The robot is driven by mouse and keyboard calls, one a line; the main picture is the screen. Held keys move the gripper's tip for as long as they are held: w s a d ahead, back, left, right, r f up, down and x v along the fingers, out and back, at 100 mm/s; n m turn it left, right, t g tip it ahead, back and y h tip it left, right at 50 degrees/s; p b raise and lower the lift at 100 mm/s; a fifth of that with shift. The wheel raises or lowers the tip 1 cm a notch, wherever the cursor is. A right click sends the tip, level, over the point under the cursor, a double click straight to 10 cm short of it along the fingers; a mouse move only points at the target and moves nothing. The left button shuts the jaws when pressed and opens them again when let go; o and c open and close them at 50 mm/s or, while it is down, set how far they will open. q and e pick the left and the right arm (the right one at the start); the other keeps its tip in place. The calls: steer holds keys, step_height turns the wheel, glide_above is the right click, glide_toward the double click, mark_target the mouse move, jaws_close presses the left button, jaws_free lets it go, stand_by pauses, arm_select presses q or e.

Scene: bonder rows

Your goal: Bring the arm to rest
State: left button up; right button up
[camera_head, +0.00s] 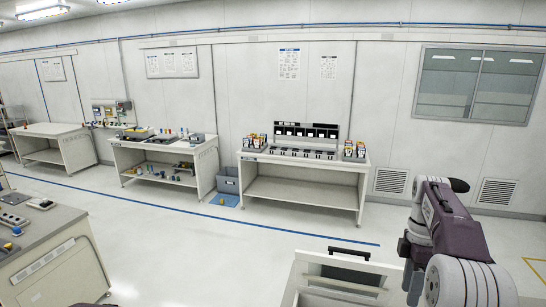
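My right arm (447,220) is folded at the lower right, with a purple-grey link and a pale ribbed joint. My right gripper (413,284) is at the dark end of this arm, hanging low beside the ribbed joint. Its fingers are small and partly hidden, so I cannot tell whether they are open or shut. I see nothing clearly held in it. My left gripper is not in view.
A white unit with a dark handle (348,252) stands close to the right gripper's left. A grey-topped bench (62,226) is at the near left. Workbenches (305,162) line the far wall. The floor between is clear, with a grey bin (228,182) by the wall.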

steer(key=s+a+f+b, duration=0.3)
steer(key=a+f+b, duration=0.3)
steer(key=f+b, duration=0.15)
steer(key=s+a+f+b, duration=0.4)
steer(key=a+f+b, duration=0.2)
steer(key=f, duration=0.2)
steer(key=s+a+f+m+t+b, duration=0.1)
steer(key=s+f+m, duration=0.2)
steer(key=f+m, duration=0.4)
steer(key=s+a+f+m+t+b, duration=0.2)
steer(key=s+f+m, duration=0.1)
steer(key=f+m, duration=0.5)
steer(key=shift+s+a+f, duration=0.15)
steer(key=shift+s+f, duration=0.15)
steer(key=shift+f, duration=0.45)
